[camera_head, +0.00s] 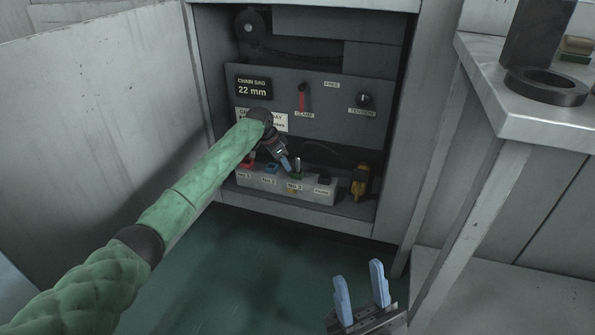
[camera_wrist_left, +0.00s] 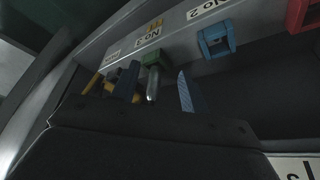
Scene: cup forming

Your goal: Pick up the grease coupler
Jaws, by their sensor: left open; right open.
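A pale rack (camera_head: 287,186) stands on the cabinet's lower shelf. It has labelled places with red, blue and green fittings. The green fitting (camera_wrist_left: 155,57) at No 3 has a silver rod (camera_wrist_left: 152,85); it also shows in the head view (camera_head: 297,163). No part is named as the grease coupler, and I cannot tell surely which it is. My left gripper (camera_head: 286,163) is open at the rack; in the left wrist view its fingers (camera_wrist_left: 157,88) stand either side of the silver rod, without visible grip. My right gripper (camera_head: 361,290) is open and empty, low in front of the cabinet.
A yellow and black item (camera_head: 360,182) stands right of the rack. Behind is a panel with a red clamp lever (camera_head: 302,98) and a tension knob (camera_head: 364,101). The cabinet walls enclose both sides. A bench (camera_head: 540,125) with a dark ring (camera_head: 546,85) stands right.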

